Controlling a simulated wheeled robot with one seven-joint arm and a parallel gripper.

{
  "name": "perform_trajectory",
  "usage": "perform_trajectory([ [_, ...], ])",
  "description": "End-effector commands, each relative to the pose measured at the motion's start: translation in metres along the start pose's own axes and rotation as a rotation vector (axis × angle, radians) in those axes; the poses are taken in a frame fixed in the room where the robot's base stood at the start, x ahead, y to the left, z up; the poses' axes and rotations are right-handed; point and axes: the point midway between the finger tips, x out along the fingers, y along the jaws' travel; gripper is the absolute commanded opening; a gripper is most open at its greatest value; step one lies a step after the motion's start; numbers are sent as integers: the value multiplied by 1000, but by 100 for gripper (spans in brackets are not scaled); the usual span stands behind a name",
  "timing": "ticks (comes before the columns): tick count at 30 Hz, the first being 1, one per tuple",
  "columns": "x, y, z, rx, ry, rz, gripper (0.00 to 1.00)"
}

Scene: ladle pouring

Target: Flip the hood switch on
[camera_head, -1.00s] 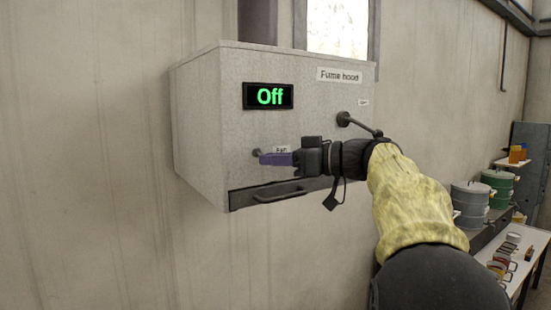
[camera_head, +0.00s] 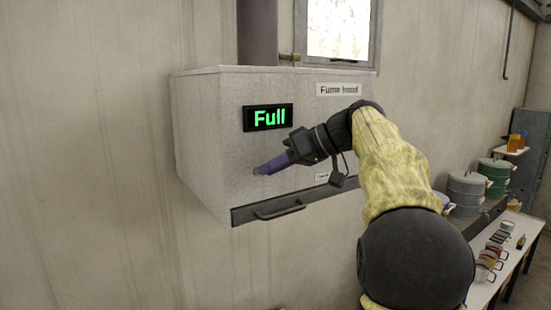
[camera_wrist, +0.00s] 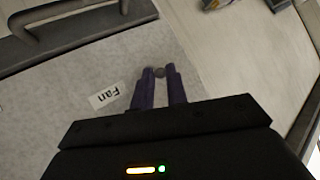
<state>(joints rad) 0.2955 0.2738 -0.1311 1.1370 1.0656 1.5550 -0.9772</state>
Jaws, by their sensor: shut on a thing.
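In the wrist view the fingers (camera_wrist: 160,82) are shut on the small round end of the hood switch (camera_wrist: 159,72), beside a "Fan" label (camera_wrist: 104,96). Most of the switch is hidden by the fingers.
A dark handle (camera_head: 279,209) runs along the hood's lower front edge, close under my gripper. A window (camera_head: 338,30) is above the hood. At right stand grey pots (camera_head: 467,187), a green pot (camera_head: 496,172) and a white table (camera_head: 525,228) with small items.

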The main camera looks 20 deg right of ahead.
Motion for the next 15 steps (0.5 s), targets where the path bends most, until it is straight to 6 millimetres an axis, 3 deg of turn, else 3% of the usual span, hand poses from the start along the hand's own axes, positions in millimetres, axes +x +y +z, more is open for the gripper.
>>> perform_trajectory([
  [14, -1, 0, -1, 9, -11, -1, 0],
  [15, -1, 0, -1, 8, -10, -1, 22],
])
